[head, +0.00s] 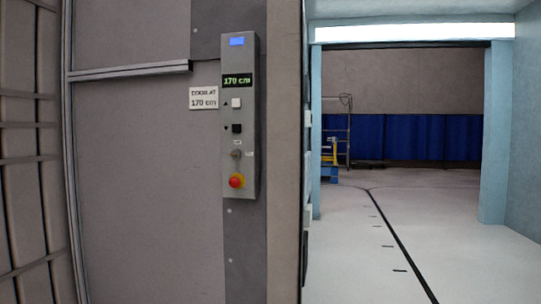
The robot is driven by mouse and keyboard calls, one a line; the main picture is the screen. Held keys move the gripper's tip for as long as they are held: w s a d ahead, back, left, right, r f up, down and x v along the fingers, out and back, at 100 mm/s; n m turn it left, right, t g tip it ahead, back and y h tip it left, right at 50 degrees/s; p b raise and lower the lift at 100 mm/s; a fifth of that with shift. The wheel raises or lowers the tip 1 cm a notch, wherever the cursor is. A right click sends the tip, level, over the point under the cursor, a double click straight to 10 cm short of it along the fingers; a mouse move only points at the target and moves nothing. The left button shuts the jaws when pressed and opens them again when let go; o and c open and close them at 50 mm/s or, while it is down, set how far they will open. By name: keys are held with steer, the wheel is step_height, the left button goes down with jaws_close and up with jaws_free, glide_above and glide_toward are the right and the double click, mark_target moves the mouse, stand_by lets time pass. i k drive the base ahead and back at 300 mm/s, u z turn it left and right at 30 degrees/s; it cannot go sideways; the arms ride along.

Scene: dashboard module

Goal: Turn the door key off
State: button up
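The door key switch (236,154) is a small round metallic knob on a tall grey control panel (252,60). It sits below the black button (237,128) and above the red emergency button (236,181). A tiny label is beside it, too small to read. Which way the key points cannot be told at this size. My gripper is not in view.
At right, an open doorway leads to clear floor (420,220) and blue curtains (410,138).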

mark_target(236, 153)
steer(key=z, duration=0.05)
steer(key=i, duration=1.05)
steer(key=u, duration=0.8)
